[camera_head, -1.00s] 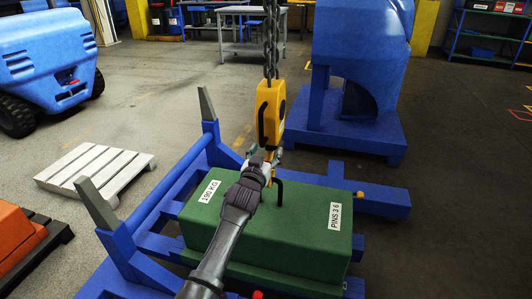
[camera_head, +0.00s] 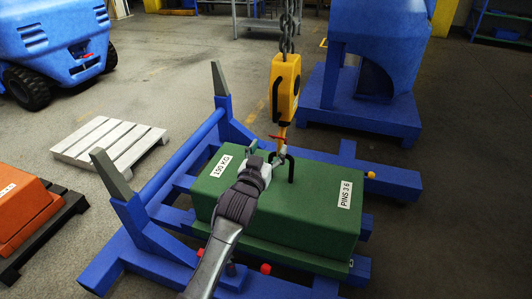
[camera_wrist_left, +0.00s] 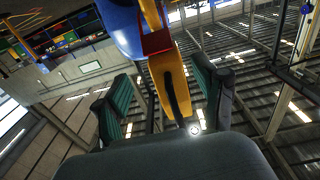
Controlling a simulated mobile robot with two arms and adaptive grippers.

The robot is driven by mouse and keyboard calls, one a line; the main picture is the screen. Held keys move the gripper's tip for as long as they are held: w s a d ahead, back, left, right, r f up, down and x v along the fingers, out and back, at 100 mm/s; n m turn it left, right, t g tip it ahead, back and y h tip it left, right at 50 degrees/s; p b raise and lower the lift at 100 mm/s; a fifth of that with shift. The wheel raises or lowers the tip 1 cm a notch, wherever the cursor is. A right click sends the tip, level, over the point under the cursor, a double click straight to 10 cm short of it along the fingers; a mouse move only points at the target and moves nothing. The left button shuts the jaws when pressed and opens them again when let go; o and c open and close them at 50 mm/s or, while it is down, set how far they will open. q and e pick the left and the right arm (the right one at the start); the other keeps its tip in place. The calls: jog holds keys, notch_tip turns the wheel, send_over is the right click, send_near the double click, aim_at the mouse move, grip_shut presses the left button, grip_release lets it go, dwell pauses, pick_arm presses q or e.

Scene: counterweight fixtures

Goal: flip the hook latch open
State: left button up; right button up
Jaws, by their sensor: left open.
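A yellow hoist block (camera_head: 285,88) hangs on a chain over the green counterweight (camera_head: 312,208). Its metal hook with a red latch (camera_head: 279,137) hangs beside the counterweight's black lifting loop (camera_head: 290,168); I cannot tell whether the hook is engaged in the loop. My left gripper (camera_head: 264,160) is close to the hook on its left side; its fingertips are partly hidden in the head view. In the left wrist view the gripper (camera_wrist_left: 165,95) is open, with the yellow block (camera_wrist_left: 168,82) and a red part (camera_wrist_left: 157,42) seen between and above its fingers. The latch's exact position is too small to tell.
The counterweight sits on a blue frame (camera_head: 183,150) with upright grey-tipped posts (camera_head: 111,178). A white pallet (camera_head: 110,138) and an orange block (camera_head: 22,208) lie at left. A large blue machine (camera_head: 372,70) stands behind right. Open floor lies at far right.

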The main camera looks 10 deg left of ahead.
pick_arm(q)
jog(key=shift+s+a, duration=0.15)
jog(key=shift+s, duration=0.7)
jog(key=shift+f, duration=0.1)
